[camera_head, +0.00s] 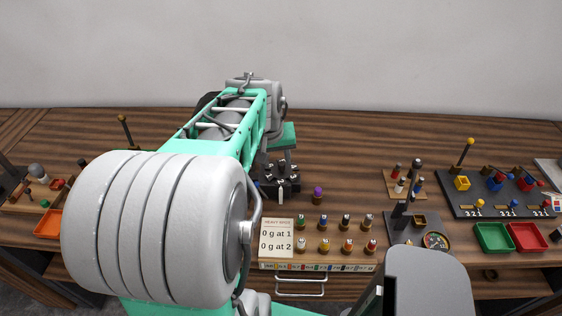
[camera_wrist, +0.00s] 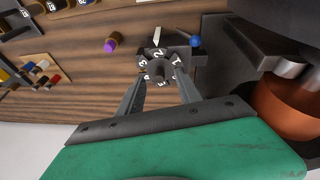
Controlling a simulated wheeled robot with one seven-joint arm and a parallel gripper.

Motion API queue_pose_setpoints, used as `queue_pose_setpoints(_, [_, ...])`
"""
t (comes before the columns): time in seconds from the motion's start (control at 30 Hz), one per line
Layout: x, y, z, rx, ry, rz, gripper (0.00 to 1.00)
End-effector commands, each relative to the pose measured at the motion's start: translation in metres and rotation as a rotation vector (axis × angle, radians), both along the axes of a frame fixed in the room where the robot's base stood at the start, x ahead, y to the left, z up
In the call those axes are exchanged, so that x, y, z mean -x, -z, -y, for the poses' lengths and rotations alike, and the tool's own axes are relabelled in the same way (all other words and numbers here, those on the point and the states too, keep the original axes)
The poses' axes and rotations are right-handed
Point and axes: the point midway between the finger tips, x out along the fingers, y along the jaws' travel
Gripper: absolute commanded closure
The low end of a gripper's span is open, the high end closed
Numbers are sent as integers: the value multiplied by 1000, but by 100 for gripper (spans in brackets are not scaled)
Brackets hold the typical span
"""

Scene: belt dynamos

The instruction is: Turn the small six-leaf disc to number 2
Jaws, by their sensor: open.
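The small six-leaf disc (camera_wrist: 160,69) is dark with white marks on its leaves and a round hub. It sits on a dark base. A white pointer (camera_wrist: 157,37) stands at its far side, and the leaf marked 2 looks nearest to it. My gripper (camera_wrist: 161,76) is open, with one finger on each side of the disc. I cannot tell whether the fingers touch it. In the head view my gripper (camera_head: 283,160) is over a dark device (camera_head: 287,187) on the table, partly hidden by my arm.
A blue ball knob (camera_wrist: 195,41) is close to the right finger. A purple-topped peg (camera_head: 318,194) stands right of the device. A copper-coloured round part (camera_wrist: 285,105) is at the right of the wrist view. Rows of weights (camera_head: 323,246) stand on a box in front.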

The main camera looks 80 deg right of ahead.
Motion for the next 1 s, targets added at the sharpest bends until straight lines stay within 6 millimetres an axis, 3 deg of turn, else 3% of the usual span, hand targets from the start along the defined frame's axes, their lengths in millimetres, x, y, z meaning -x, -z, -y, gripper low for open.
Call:
queue_pose_setpoints(0.1, [-1, -7, 16, 76, 250, 97, 58])
queue_pose_setpoints(0.23, [-1, -6, 18, 81, 368, 141, 58])
queue_pose_setpoints(0.7, [0, 60, 46, 79, 375, 144, 58])
queue_pose_setpoints(1.0, [0, 64, 48, 81, 374, 144, 59])
